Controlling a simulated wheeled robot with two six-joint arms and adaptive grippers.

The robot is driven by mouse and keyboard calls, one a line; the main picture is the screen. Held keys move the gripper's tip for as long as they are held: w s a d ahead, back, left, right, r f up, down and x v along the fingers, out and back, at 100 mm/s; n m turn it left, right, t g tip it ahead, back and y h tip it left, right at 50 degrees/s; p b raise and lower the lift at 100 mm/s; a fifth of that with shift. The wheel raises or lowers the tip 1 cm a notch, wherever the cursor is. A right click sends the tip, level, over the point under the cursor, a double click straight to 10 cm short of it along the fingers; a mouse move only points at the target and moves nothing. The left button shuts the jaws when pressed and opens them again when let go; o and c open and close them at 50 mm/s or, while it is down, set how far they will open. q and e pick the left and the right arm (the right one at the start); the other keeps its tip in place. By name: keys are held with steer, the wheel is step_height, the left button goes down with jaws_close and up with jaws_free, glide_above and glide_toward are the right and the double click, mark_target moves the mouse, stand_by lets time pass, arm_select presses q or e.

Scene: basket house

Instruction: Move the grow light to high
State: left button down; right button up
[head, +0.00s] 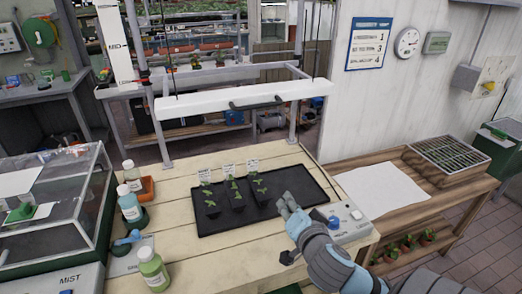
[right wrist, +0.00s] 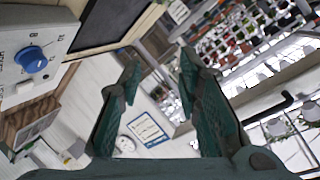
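The grow light (head: 200,104) is a long white bar hung level on thin dark cords above the back of the wooden bench. A dark handle (head: 256,102) sits on its front middle. My right gripper (head: 287,206) is open and empty over the black tray's right edge, below and in front of the light. In the right wrist view its two fingers (right wrist: 160,75) are apart with nothing between them. My left gripper is not in view.
A black tray (head: 290,180) with several potted seedlings lies under the light. A control box with a blue knob (head: 334,222) stands by my right gripper. Bottles (head: 130,207) and a clear-lidded case (head: 60,200) stand left. The space between tray and light is free.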

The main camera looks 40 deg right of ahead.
steer(key=w+r+m+t, duration=0.4)
steer(key=r+m, duration=0.1)
steer(key=r, duration=0.6)
steer(key=m+t, duration=0.2)
steer(key=t, duration=0.1)
glide_toward(261, 107)
steer(key=p+x, duration=0.2)
steer(key=x, duration=0.8)
steer(key=shift+w+d, duration=0.15)
steer(key=shift+w, duration=0.15)
jaws_close()
